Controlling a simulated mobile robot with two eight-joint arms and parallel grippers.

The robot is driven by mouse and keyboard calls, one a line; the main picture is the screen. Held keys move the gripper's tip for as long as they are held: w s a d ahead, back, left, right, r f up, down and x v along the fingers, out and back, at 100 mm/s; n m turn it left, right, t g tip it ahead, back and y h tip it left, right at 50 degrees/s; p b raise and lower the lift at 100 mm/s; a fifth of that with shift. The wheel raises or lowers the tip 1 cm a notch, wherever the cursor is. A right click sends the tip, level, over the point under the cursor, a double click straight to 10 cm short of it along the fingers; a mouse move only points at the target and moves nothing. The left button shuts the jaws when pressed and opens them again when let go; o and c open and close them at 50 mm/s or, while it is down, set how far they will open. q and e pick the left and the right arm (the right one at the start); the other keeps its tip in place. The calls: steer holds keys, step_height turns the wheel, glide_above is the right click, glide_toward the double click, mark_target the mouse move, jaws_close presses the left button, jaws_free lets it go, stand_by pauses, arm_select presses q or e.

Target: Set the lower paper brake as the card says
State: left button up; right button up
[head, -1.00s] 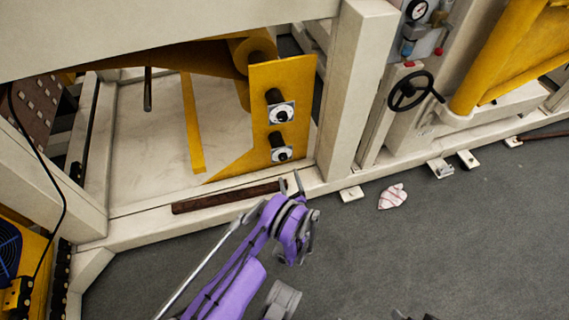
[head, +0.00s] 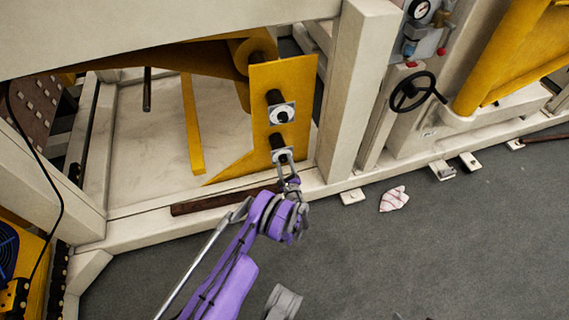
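The lower paper brake is a black knob on a white dial plate (head: 279,156), low on a yellow panel (head: 263,100). An upper knob with a similar dial (head: 282,113) sits above it. My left gripper (head: 287,167), on the purple arm, reaches up to the lower dial, its fingers just below and in front of it. The fingers look apart, but I cannot tell whether they touch the knob. The dial markings are too small to read. My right gripper is not seen, and no card is legible in view.
A pale machine frame surrounds the panel, with a thick post (head: 355,90) to its right. A dark bar (head: 225,198) lies on the lower beam. A black handwheel (head: 411,91) is further right. A striped cloth (head: 394,199) lies on the clear grey floor.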

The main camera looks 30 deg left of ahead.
arm_select(q)
jaws_close()
steer(key=shift+n, duration=2.7)
steer(key=shift+o, duration=1.8)
jaws_free()
steer(key=p+v, duration=0.1)
steer(key=v, duration=1)
steer(key=shift+f+p, duration=0.2)
steer(key=shift+p, duration=0.2)
steer(key=shift+w, duration=0.15)
